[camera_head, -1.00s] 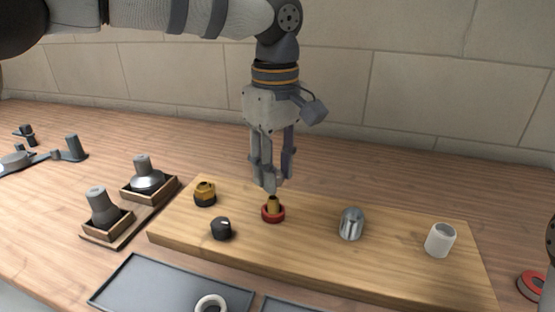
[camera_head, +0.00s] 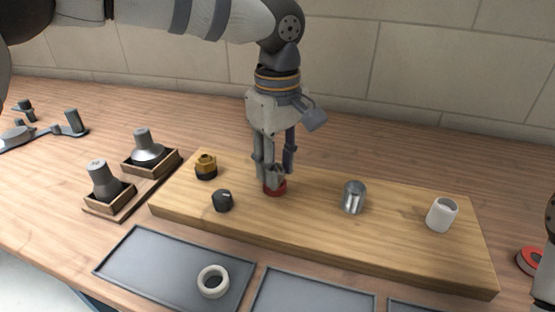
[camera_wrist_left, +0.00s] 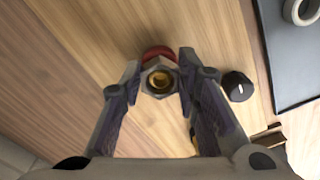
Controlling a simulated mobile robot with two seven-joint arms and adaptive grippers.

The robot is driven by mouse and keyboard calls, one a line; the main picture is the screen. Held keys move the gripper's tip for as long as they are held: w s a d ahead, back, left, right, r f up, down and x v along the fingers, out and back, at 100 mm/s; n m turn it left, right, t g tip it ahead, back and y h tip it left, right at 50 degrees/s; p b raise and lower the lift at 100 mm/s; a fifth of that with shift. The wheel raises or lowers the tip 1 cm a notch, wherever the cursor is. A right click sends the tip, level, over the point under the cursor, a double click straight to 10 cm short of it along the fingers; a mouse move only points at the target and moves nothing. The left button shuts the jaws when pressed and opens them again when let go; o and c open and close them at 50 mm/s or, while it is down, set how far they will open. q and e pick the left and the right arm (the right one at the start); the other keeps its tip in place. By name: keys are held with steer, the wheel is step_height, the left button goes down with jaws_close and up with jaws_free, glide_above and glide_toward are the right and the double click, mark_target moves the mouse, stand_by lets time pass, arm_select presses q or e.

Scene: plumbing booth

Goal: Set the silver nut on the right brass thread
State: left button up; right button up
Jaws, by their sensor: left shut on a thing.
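The right brass thread (camera_wrist_left: 161,80) stands upright on a red base (camera_head: 275,188) on the wooden board. In the head view the fingers and nut hide the brass. My left gripper (camera_head: 272,177) points down over it, shut on the silver nut (camera_wrist_left: 148,86). In the left wrist view the grey hexagonal nut sits between the fingertips (camera_wrist_left: 160,82) and appears around the brass, with red base showing behind it. I cannot tell how far down the thread the nut is. A second brass fitting (camera_head: 206,165) with a dark base stands to the left. My right gripper is not in view.
On the board are a black cap (camera_head: 222,201), a silver cylinder (camera_head: 354,198) and a white cylinder (camera_head: 441,215). Grey trays (camera_head: 150,268) lie in front, one with a white ring (camera_head: 213,282). Wooden holders (camera_head: 112,203) with grey parts stand left. A red spool (camera_head: 530,260) is far right.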

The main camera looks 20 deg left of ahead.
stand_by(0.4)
arm_select(q)
steer(key=shift+f+m, duration=0.2)
steer(key=shift+m, duration=0.9)
steer(key=m, duration=0.3)
steer(key=shift+s+b, duration=0.1)
steer(key=shift+b, duration=0.3)
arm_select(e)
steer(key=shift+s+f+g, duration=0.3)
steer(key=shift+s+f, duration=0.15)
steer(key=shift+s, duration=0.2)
arm_select(q)
steer(key=o, duration=1.3)
steer(key=shift+f, duration=0.1)
steer(key=shift+c, duration=0.2)
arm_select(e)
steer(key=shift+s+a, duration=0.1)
arm_select(q)
steer(key=shift+o, duration=0.4)
steer(key=o, duration=0.7)
steer(key=shift+a, duration=0.1)
steer(key=shift+f, duration=0.1)
